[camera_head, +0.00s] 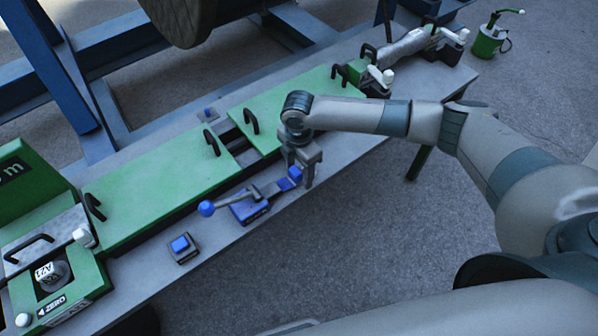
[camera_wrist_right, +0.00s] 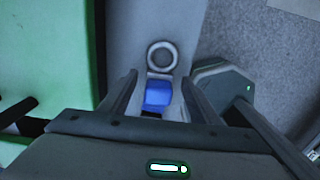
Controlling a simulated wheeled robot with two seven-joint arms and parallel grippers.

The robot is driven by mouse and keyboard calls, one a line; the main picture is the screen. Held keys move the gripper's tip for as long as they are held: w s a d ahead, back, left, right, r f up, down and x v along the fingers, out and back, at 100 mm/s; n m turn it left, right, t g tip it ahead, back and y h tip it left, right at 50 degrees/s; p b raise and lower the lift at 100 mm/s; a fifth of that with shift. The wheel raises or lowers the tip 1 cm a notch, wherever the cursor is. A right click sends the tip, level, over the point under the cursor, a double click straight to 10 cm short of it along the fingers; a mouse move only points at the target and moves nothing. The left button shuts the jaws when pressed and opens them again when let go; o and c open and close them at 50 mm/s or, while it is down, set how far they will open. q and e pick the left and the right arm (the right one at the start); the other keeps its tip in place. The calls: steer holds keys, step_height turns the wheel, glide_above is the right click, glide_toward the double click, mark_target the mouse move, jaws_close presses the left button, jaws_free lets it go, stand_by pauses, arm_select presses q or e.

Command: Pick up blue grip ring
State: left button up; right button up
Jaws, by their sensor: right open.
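A small blue piece (camera_head: 289,181), which looks like the blue grip ring, sits by the grey arm of a blue-based lever clamp (camera_head: 250,208) on the grey bench. My right gripper (camera_head: 300,170) points down right at this piece. In the right wrist view the blue piece (camera_wrist_right: 157,96) lies between the two open fingers (camera_wrist_right: 158,98), with a round grey end (camera_wrist_right: 162,56) just beyond it. I cannot tell whether the fingers touch it. Its underside is hidden. My left gripper is not in view.
The bench (camera_head: 225,235) carries green plates (camera_head: 150,190) with black handles. A blue ball knob (camera_head: 206,208) and a blue button box (camera_head: 181,247) are nearby. A green can (camera_head: 488,42) stands on the floor at the far right. Open floor lies in front of the bench.

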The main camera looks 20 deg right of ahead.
steer(key=shift+f, duration=0.1)
steer(key=shift+c, duration=0.3)
steer(key=c, duration=1.2)
steer(key=shift+r, duration=0.2)
steer(key=shift+w+r, duration=0.1)
steer(key=shift+r, duration=0.1)
step_height(320, 180, up, 3)
steer(key=shift+r+b, duration=0.15)
steer(key=shift+b, duration=0.85)
steer(key=shift+s+d+r+b, duration=0.55)
steer(key=shift+d+r, duration=0.6)
steer(key=shift+d, duration=0.75)
steer(key=shift+s+d+r+b, duration=0.5)
steer(key=shift+d+r, duration=0.7)
steer(key=shift+d, duration=0.65)
steer(key=shift+s+d+r+b, duration=0.5)
steer(key=shift+d+r, duration=0.65)
steer(key=shift+d, duration=0.75)
